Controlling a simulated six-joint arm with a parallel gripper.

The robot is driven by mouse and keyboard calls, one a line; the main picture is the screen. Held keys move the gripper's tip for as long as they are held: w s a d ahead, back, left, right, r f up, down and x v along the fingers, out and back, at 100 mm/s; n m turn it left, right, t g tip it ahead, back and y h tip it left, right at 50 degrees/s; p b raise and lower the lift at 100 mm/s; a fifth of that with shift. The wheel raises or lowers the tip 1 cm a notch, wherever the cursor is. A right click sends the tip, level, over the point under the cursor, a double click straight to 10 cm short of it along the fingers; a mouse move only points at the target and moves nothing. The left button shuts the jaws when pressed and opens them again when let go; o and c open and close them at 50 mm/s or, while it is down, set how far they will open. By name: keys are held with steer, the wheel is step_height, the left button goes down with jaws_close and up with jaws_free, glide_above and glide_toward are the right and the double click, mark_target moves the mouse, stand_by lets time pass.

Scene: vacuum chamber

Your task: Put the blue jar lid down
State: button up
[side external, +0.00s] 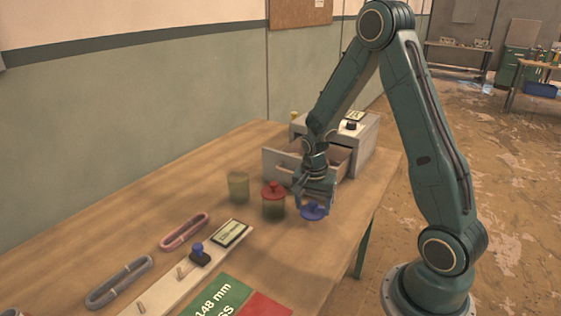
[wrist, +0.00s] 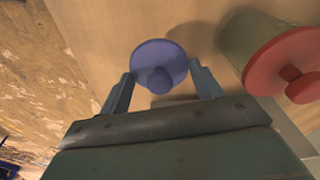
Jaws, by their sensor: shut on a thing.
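The blue jar lid (wrist: 157,56) is a flat disc with a round knob, seen in the wrist view between my two fingers. In the side view the blue lid (side external: 313,212) is at the fingertips, low over the wooden table. My gripper (side external: 315,201) is shut on it and points down; it also shows in the wrist view (wrist: 160,85). A gap or contact between lid and table cannot be told for sure. A jar with a red lid (side external: 273,190) stands just left of my gripper. A jar without a lid (side external: 239,187) stands further left.
An open drawer (side external: 281,166) of a grey cabinet (side external: 357,142) is behind my gripper. Two cable loops (side external: 184,231), a strip with a blue button (side external: 197,249), and green and red panels (side external: 223,297) lie toward the front. The table's right edge (side external: 362,228) is close; table in front of the lid is clear.

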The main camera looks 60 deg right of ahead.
mark_target(313, 207)
steer(key=shift+f, duration=0.1)
steer(key=shift+f, duration=1.8)
steer(key=shift+f, duration=0.15)
steer(key=o, duration=1)
steer(key=shift+c, duration=0.2)
step_height(313, 207, up, 12)
steer(key=a, duration=0.1)
steer(key=shift+s+a, duration=0.15)
steer(key=shift+a, duration=0.05)
